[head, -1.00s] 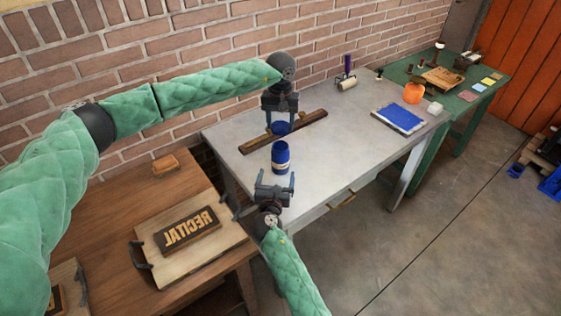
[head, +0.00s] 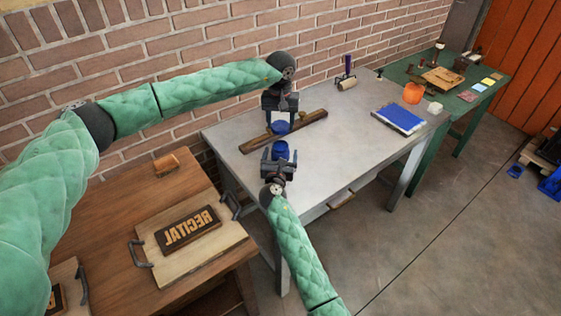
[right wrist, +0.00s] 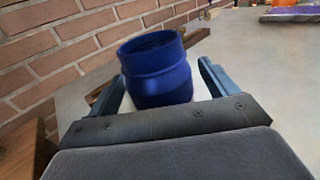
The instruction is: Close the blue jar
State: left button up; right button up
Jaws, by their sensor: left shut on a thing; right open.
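The blue jar (right wrist: 158,78) stands upright and open-topped on the grey table in the right wrist view. In the head view my right gripper hides most of the jar (head: 280,151). My right gripper (head: 281,158) is open, with one finger on each side of the jar; in the right wrist view its fingers (right wrist: 163,88) show apart from the jar's sides. My left gripper (head: 280,116) is shut on the blue lid (head: 281,127), behind the jar and near the wooden bar.
A wooden bar (head: 312,119) lies on the grey table (head: 345,140) near the wall. A brayer (head: 346,76) and a blue pad (head: 399,119) are farther right. A tray (head: 155,238) with a RECITAL block is on the brown table. The grey table's middle is clear.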

jog(key=shift+c, duration=0.3)
jog(key=c, duration=1.4)
pick_arm(q)
send_over(280, 147)
jog(key=shift+d+f, duration=0.1)
jog(key=shift+f, duration=2.35)
jog(key=shift+f, duration=0.15)
jog(key=shift+f, duration=0.8)
jog(key=shift+f, duration=0.5)
pick_arm(e)
grip_shut()
pick_arm(q)
jog(key=m, duration=0.6)
jog(key=shift+m, duration=0.3)
